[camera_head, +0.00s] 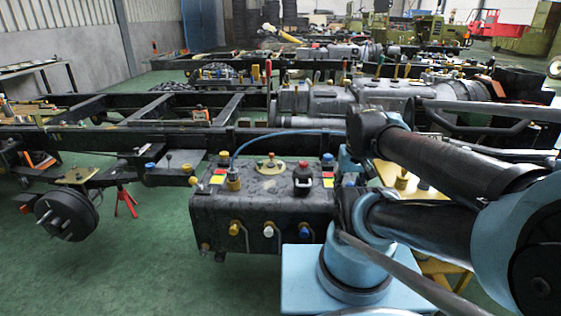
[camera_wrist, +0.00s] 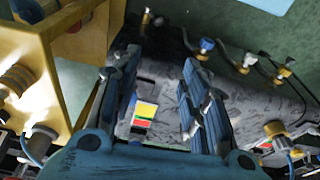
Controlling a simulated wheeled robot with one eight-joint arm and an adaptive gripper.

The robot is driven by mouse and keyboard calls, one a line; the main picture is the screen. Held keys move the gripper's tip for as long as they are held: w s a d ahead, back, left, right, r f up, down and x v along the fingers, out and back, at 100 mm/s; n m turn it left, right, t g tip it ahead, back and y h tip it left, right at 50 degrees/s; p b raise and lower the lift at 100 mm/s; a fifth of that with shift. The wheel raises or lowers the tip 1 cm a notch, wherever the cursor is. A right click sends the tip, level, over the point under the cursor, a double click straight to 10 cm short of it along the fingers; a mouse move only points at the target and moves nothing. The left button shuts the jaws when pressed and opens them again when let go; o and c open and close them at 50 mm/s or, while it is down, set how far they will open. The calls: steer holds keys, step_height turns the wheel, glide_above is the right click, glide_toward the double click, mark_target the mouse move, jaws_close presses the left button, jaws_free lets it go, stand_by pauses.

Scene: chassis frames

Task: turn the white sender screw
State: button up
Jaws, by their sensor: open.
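A dark tank (camera_head: 262,212) stands before me. On its front face are a yellow knob (camera_head: 234,229), a white one (camera_head: 268,231) and a blue one (camera_head: 304,231). The white one also shows in the wrist view (camera_wrist: 247,62), right of my fingers. A pale round sender plate (camera_head: 270,166) with small coloured pieces lies on the tank top; I cannot make out a white screw on it. In the wrist view, my gripper (camera_wrist: 158,62) is open and empty above the tank's right end, with a yellow and red label (camera_wrist: 145,115) between its fingers.
A black cap with a red top (camera_head: 302,178) stands on the tank right of the plate. A yellow stand (camera_wrist: 65,60) is close left of my fingers. Chassis rails (camera_head: 110,140) run behind; green floor is clear in front.

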steer(key=w+a+r, duration=0.3)
steer(key=w+r, duration=0.4)
steer(key=w, duration=0.1)
steer(key=r+m+g, duration=0.2)
steer(key=m, duration=0.1)
glide_above(280, 162)
step_height(280, 162, down, 17)
steer(key=shift+w+f, duration=0.1)
steer(key=shift+w, duration=0.05)
jaws_close()
